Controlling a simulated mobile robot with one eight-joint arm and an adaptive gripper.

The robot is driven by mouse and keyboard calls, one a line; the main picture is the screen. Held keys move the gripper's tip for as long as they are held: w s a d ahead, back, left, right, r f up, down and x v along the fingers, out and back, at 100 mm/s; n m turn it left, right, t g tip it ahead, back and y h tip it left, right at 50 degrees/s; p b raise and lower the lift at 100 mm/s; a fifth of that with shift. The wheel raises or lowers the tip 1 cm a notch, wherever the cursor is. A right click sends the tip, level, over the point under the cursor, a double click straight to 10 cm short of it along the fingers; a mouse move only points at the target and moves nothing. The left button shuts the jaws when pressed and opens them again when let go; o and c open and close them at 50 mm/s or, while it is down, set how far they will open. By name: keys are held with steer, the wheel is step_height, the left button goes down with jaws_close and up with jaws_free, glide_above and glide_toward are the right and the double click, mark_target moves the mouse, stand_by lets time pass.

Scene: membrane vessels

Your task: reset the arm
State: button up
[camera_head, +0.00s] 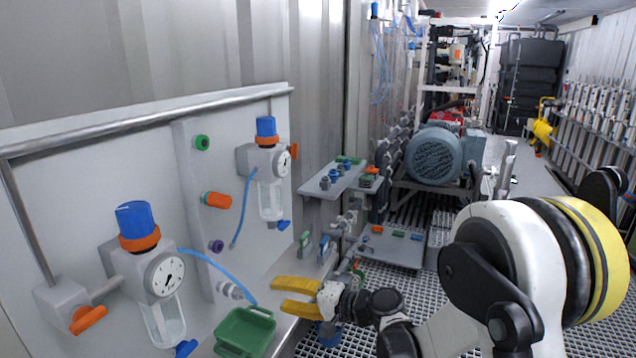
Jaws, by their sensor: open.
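My arm comes in from the lower right, white with black joints and a yellow ring. My gripper (275,294) has two yellow fingers that point left and stand apart. It is open and nothing shows between the fingers. It is in front of the panel's lower ledge, just right of and above a green tray (245,333). I cannot tell the exact gap between gripper and ledge.
The grey panel on the left carries a near regulator (139,224) with gauge and a far regulator (266,130). Orange handles and blue hoses stick out. A small shelf (345,181) holds fittings. Behind are a blue-grey motor (433,155) and grated floor.

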steer(key=s+d+r+n+h, duration=0.1)
steer(key=s+d+r+h, duration=0.1)
steer(key=s+d+h, duration=0.5)
steer(key=s+d+r+n+h, duration=0.2)
steer(key=s+d+h, duration=0.4)
steer(key=s+d, duration=1.2)
steer(key=d+r, duration=0.1)
steer(key=d, duration=0.2)
steer(key=shift+s+r+h, duration=0.2)
steer(key=shift+s+h, duration=0.15)
steer(key=shift+h, duration=0.05)
